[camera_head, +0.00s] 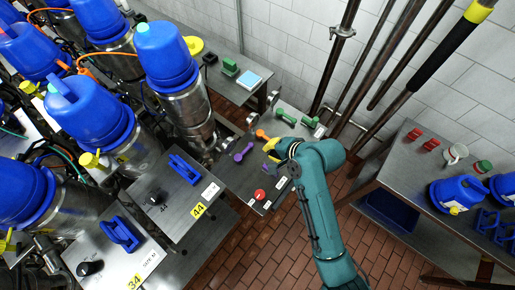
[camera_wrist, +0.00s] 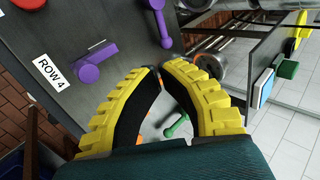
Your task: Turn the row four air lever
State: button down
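The row four panel is a dark grey plate (camera_head: 229,179) with a ROW 4 label (camera_wrist: 52,73). It carries a purple lever (camera_head: 243,152), which also shows in the wrist view (camera_wrist: 92,63), and a second purple lever (camera_wrist: 162,22). An orange lever (camera_head: 262,134) is at the panel's far end, close to my fingertips; the fingers mostly hide it in the wrist view. No lever is visibly marked as air. My gripper (camera_wrist: 162,70) has yellow ribbed fingers with their tips nearly together. It looks shut; I see nothing clearly held.
A red button (camera_head: 259,194) sits near the panel's front end. Green levers (camera_head: 285,118) are on a lighter panel beyond. Blue-capped tanks (camera_head: 165,53) crowd the left. A metal table (camera_head: 412,166) with blue and red items is at the right. Pipes run along the tiled wall.

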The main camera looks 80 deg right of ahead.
aim_at(250, 151)
notch_tip(250, 151, down, 3)
jog(key=shift+w+r+b, duration=0.15)
jog(key=shift+r+b, duration=0.05)
jog(key=shift+b, duration=0.45)
jog(key=x, duration=0.9)
jog(key=shift+w+d+f, duration=0.1)
jog(key=shift+w+f, duration=0.05)
jog(key=shift+w, duration=0.25)
